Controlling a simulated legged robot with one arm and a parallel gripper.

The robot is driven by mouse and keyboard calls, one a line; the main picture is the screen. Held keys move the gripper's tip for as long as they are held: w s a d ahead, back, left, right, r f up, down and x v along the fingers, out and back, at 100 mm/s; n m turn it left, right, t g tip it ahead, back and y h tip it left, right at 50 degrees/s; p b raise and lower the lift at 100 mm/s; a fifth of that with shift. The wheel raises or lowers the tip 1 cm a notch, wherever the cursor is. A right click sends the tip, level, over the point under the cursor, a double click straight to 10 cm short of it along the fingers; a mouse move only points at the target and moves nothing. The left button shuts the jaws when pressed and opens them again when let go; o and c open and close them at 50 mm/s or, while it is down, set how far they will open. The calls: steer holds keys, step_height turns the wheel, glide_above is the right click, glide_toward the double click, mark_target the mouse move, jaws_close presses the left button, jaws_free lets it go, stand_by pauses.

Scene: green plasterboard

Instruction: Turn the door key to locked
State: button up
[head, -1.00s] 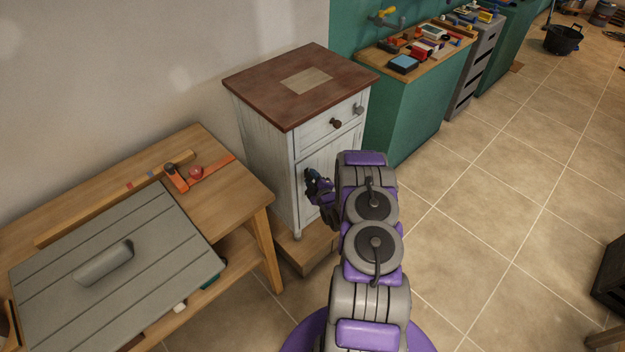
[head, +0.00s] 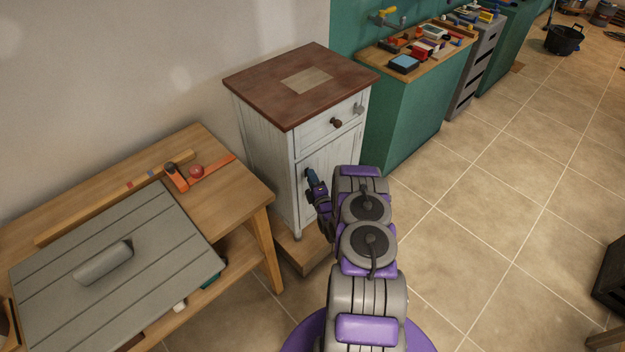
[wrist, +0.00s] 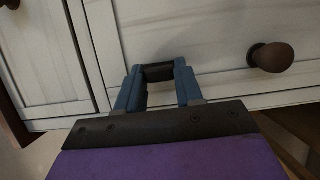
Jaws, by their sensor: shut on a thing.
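The white cabinet (head: 268,145) with a brown top stands against the wall, and its door (head: 340,160) is below a drawer. My gripper (head: 311,175) is at the door's left side in the head view. In the wrist view its two blue fingers (wrist: 158,76) are shut on a small dark piece (wrist: 158,71), seemingly the head of the door key, close against the white front. The key's shaft and the lock are hidden, so I cannot tell the key's exact angle.
A wooden workbench (head: 235,190) stands left.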

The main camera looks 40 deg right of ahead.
steer(key=shift+a+f, duration=0.15)
steer(key=shift+f, duration=0.1)
steer(key=o, duration=1)
steer(key=shift+r, duration=0.1)
steer(key=shift+o, duration=0.2)
steer(key=p+v, duration=0.3)
steer(key=v, duration=1.4)
steer(key=shift+s, duration=0.15)
